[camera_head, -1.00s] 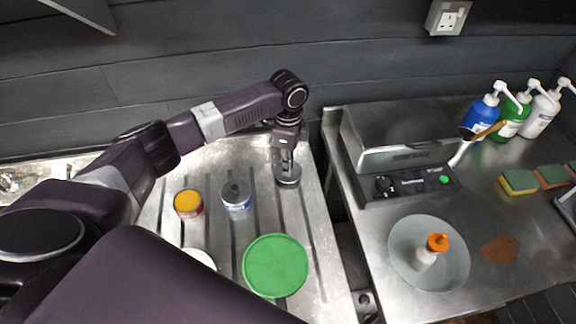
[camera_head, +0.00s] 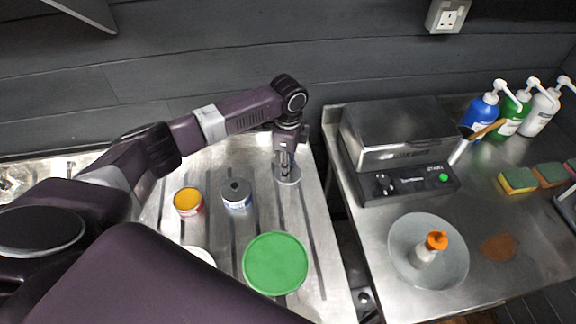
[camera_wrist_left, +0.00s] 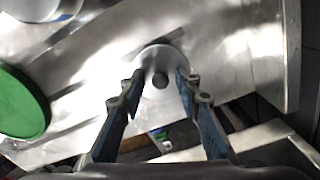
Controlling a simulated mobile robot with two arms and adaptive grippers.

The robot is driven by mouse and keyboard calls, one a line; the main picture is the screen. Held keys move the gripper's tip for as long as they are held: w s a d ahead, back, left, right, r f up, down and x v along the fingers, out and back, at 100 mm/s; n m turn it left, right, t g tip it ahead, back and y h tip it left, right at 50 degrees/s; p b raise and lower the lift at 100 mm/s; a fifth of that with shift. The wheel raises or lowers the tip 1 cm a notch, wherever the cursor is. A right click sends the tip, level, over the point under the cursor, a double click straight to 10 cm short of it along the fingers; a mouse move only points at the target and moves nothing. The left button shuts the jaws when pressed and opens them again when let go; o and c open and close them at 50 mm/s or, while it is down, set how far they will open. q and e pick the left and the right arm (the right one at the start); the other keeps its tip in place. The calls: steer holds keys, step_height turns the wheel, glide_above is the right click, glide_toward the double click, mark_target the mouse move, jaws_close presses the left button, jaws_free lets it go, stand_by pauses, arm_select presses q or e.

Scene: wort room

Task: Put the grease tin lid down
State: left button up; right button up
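The round silver lid (camera_head: 288,180) with a small dark knob lies flat on the ribbed metal drainboard (camera_head: 315,235). It also shows in the left wrist view (camera_wrist_left: 172,62), with its knob between my fingers. My left gripper (camera_head: 286,172) is upright over the lid. In the left wrist view its blue-sided fingers (camera_wrist_left: 162,78) stand apart, with gaps on both sides of the knob. A red and yellow tin (camera_head: 188,203) with orange-yellow contents stands open to the left. A blue and white tin (camera_head: 237,195) with a grey top stands between it and the lid. My right gripper is out of view.
A green disc (camera_head: 275,264) lies in front on the drainboard, with a white round thing (camera_head: 200,256) partly hidden by my arm. Right, across a gap, a counter holds a metal-lidded device (camera_head: 400,145) and a grey dish (camera_head: 405,270) with an orange-capped bottle (camera_head: 430,248).

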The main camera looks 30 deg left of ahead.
arm_select(q)
step_height(320, 180, up, 12)
steer(key=b, duration=0.2)
stand_by(0.7)
